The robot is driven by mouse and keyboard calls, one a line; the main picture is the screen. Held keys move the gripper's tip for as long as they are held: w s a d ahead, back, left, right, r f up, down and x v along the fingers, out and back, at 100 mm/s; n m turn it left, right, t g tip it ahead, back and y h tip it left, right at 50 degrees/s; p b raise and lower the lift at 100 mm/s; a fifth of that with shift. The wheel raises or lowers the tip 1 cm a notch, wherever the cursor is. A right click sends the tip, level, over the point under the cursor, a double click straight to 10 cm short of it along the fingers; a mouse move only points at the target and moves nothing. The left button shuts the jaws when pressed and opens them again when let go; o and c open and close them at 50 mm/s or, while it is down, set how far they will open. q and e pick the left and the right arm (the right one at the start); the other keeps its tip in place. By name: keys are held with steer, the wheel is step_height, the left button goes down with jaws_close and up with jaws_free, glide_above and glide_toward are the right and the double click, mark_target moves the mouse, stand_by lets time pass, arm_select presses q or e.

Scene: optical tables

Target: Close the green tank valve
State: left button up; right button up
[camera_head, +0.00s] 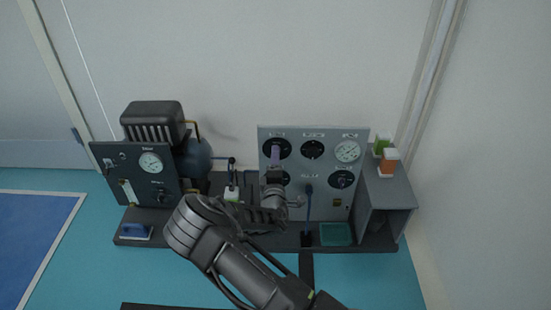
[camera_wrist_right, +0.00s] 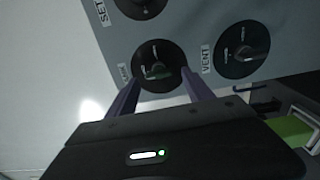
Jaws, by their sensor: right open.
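My right gripper (camera_wrist_right: 163,92) is open there, with one purple finger on each side of the dial's lower part. The handle shows between the fingers, and I cannot tell whether they touch it. In the head view, the right gripper (camera_head: 275,157) is up against the left part of the grey panel (camera_head: 325,137), and its arm hides the panel's lower left. My left gripper is not in view.
A dial labelled VENT (camera_wrist_right: 242,50) sits beside the tank valve. In the head view, a black compressor (camera_head: 153,115) and dark gauge panel (camera_head: 112,160) stand left. A shelf box (camera_head: 388,190) bears green and orange blocks (camera_head: 387,161) at right. A teal tray (camera_head: 336,234) lies in front.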

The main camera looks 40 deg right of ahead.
steer(key=p+v, duration=0.1)
steer(key=v, duration=0.5)
steer(key=shift+s+a+p, duration=0.2)
steer(key=shift+p, duration=0.1)
